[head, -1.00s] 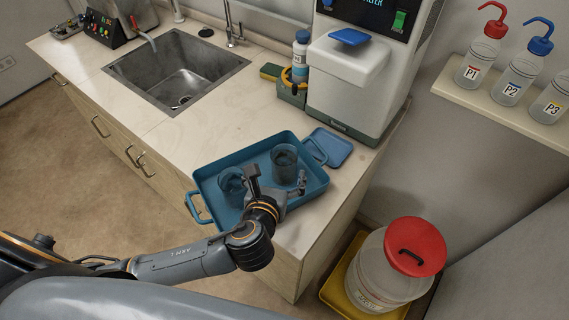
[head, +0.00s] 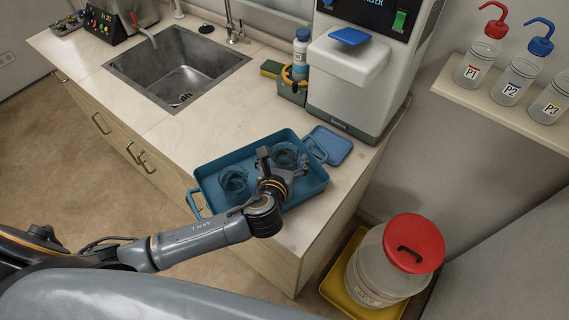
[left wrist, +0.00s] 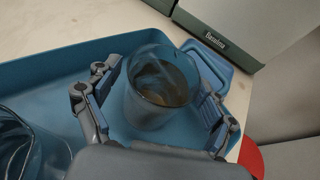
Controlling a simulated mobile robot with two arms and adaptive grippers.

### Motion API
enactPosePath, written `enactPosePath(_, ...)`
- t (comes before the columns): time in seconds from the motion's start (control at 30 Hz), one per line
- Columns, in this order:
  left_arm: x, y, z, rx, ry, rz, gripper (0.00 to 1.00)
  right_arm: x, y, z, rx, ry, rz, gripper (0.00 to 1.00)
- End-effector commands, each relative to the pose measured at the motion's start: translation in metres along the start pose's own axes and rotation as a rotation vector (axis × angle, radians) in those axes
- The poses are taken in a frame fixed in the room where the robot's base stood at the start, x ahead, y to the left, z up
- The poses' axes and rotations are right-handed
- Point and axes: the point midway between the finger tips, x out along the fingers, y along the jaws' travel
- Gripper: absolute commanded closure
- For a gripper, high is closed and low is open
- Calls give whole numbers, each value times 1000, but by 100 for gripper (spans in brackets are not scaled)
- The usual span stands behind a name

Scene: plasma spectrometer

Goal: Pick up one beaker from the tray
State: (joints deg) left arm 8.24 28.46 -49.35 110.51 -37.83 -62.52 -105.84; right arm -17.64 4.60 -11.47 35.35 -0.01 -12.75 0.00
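A blue tray (head: 215,172) with side handles stands on the counter and holds two clear glass beakers. The right beaker (head: 286,151) is upright; my left gripper (head: 283,164) partly covers it. In the left wrist view this beaker (left wrist: 160,92) stands between the two fingers of my left gripper (left wrist: 158,100). The fingers are spread on either side of it; I cannot tell whether either touches the glass. The left beaker (head: 233,181) stands clear of the gripper, and part of it shows in the left wrist view (left wrist: 25,145). My right gripper is not in view.
A flat blue lid or small tray (head: 331,146) lies beside the tray, near the white instrument (head: 345,85). A sink (head: 178,72) is at the left. A red-lidded waste container (head: 385,270) stands on the floor at the right. Counter between sink and tray is clear.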

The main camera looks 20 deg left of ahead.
Motion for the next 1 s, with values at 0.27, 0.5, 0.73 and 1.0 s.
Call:
enactPosePath(0.27, 0, 0, 0, 0, 0, 0, 70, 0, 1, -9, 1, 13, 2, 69)
enactPosePath(0.5, -1, 0, 1, 0, 0, 1, 70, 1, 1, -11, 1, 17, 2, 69)
enactPosePath(0.73, -8, 0, 21, -2, -6, 0, 70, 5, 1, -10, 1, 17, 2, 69)
enactPosePath(1.0, -75, 6, 62, -3, -4, -5, 70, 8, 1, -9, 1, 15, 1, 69)
